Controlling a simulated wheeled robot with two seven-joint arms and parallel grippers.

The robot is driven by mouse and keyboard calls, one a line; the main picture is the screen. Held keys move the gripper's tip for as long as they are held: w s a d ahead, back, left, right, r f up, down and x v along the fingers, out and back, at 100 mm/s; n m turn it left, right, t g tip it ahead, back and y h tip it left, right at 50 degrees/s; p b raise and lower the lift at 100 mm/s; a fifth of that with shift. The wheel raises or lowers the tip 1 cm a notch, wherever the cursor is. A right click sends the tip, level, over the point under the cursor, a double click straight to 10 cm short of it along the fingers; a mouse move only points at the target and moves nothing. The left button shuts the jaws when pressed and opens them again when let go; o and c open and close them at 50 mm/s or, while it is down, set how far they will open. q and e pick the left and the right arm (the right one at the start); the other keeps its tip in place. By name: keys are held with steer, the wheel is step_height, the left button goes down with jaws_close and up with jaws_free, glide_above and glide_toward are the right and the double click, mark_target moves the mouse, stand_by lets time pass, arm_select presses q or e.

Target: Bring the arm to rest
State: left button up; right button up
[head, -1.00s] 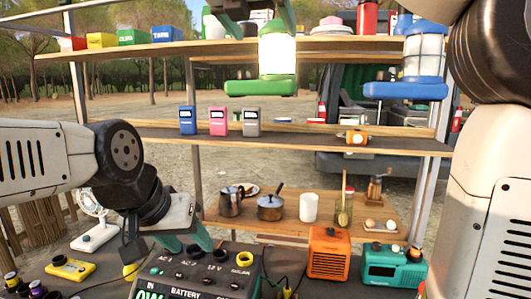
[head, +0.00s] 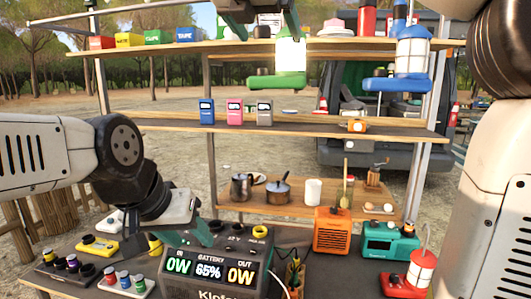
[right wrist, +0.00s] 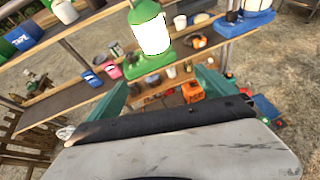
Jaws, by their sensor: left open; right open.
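My right gripper (head: 262,14) is at the top of the head view, just above and left of a lit green lantern (head: 290,60). In the right wrist view its open teal fingers (right wrist: 165,90) are apart with nothing between them, and the green lantern (right wrist: 150,35) is beyond them. My left arm comes in from the left. Its gripper (head: 195,238) is low over the dark front table, by the left side of the power station (head: 208,285); its fingertips are partly hidden and I see nothing held.
The upper shelf (head: 200,46) carries coloured boxes, and a blue lantern (head: 413,52) is at its right. The middle shelf (head: 320,128) holds small devices. An orange heater (head: 331,230), a teal radio (head: 390,243) and a red lantern (head: 421,272) stand at the front right.

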steer(key=s+d+f+m+g+y, duration=0.1)
steer(key=s+d+f+m+g, duration=0.1)
steer(key=d+f+m, duration=0.45)
steer(key=s+d+f+m+g+y, duration=0.15)
steer(key=f+m, duration=0.25)
steer(key=f, duration=0.5)
steer(key=s+d+f+m+g+y, duration=0.1)
steer(key=s+d+f+m+g, duration=0.1)
steer(key=d+f+m, duration=0.45)
steer(key=s+f+m+y, duration=0.1)
steer(key=s+f+m, duration=0.3)
steer(key=f+m, duration=0.2)
steer(key=s+f+m+y, duration=0.2)
steer(key=s+f+m, duration=0.2)
steer(key=f+m, duration=0.3)
step_height(320, 180, down, 2)
steer(key=shift+s+a+f+g, duration=0.1)
steer(key=shift+s+a+g, duration=0.2)
steer(key=shift+s+g, duration=0.05)
